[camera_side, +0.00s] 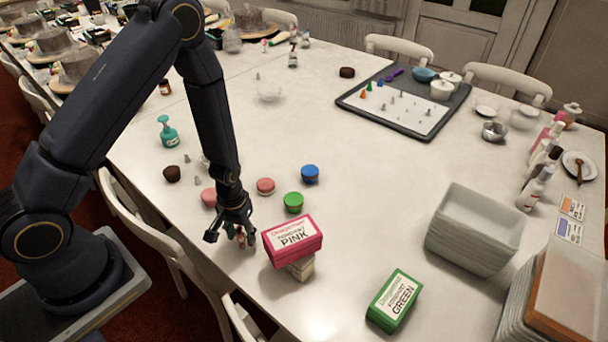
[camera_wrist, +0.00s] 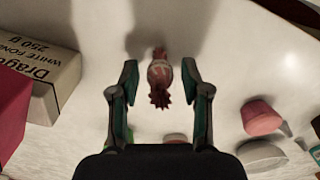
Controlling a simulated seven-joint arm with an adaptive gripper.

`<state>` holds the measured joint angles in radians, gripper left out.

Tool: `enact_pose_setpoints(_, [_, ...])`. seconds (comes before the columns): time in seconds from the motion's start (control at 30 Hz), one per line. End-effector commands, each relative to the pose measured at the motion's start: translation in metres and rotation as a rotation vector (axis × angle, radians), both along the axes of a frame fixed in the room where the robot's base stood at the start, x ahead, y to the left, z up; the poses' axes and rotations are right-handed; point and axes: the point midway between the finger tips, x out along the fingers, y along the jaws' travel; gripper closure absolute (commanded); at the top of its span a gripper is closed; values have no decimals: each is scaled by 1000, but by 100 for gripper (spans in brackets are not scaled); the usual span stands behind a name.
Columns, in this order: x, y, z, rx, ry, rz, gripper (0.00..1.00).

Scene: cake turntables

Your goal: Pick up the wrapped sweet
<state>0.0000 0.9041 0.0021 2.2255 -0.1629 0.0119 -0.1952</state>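The wrapped sweet (camera_wrist: 160,75) lies on the white table in the wrist view, small and reddish with frilled ends and a paler middle. My gripper (camera_wrist: 160,80) is open, with one finger on each side of the sweet and a visible gap to both. In the side view my gripper (camera_side: 238,238) points down low over the table, just left of the pink fondant box. The sweet is mostly hidden by the fingers there, and I cannot clearly make it out.
The pink fondant box (camera_side: 293,240) sits on a white fondant box (camera_wrist: 55,65), close beside my gripper. Small tubs, including a green one (camera_side: 293,202) and a pink one (camera_side: 265,187), stand behind. A green box (camera_side: 394,300) and grey bins (camera_side: 475,232) are to the right.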

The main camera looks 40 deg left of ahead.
Motion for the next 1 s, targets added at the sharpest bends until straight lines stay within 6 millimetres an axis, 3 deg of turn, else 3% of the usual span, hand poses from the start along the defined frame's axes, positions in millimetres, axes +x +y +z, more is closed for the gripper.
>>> enact_pose_setpoints(0.33, [0, 0, 0, 0, 0, 0, 91])
enact_pose_setpoints(0.73, [1, 0, 11, 0, -3, -1, 91])
enact_pose_setpoints(1.0, [2, 0, 63, 1, -7, -1, 91])
